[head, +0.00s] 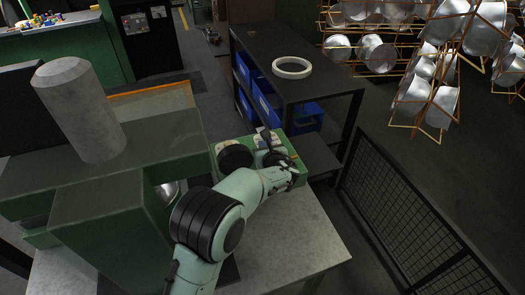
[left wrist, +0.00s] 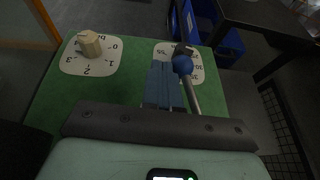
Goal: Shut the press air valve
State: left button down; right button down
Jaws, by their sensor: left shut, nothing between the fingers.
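A green control panel (head: 289,147) stands on the grey bench, and its top fills much of the left wrist view (left wrist: 125,72). At its left is a beige knob (left wrist: 89,43) on a pale plate numbered about 0 to 3. At its right is a second pale numbered plate (left wrist: 197,70), partly covered by a lever with a blue ball (left wrist: 183,66) and a metal rod. I cannot tell which control is the air valve. My left gripper (left wrist: 160,66) is shut and empty, its fingers beside the lever; contact is unclear. It also shows over the panel in the head view (head: 293,175). My right gripper is out of view.
The green press (head: 115,210) with a grey cylinder (head: 80,108) stands left of my arm. A dark table (head: 285,50) holds a white ring (head: 292,67), with blue bins (head: 262,98) below. A black mesh fence (head: 415,215) runs along the right. Hanging pots (head: 440,105) fill the upper right.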

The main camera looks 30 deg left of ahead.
pick_arm(q)
jog(key=shift+w, duration=0.5)
dwell(0.5)
jog(key=shift+h, duration=0.3)
jog(key=v, duration=1.3)
jog(key=shift+s, duration=0.25)
jog(key=shift+d, duration=0.1)
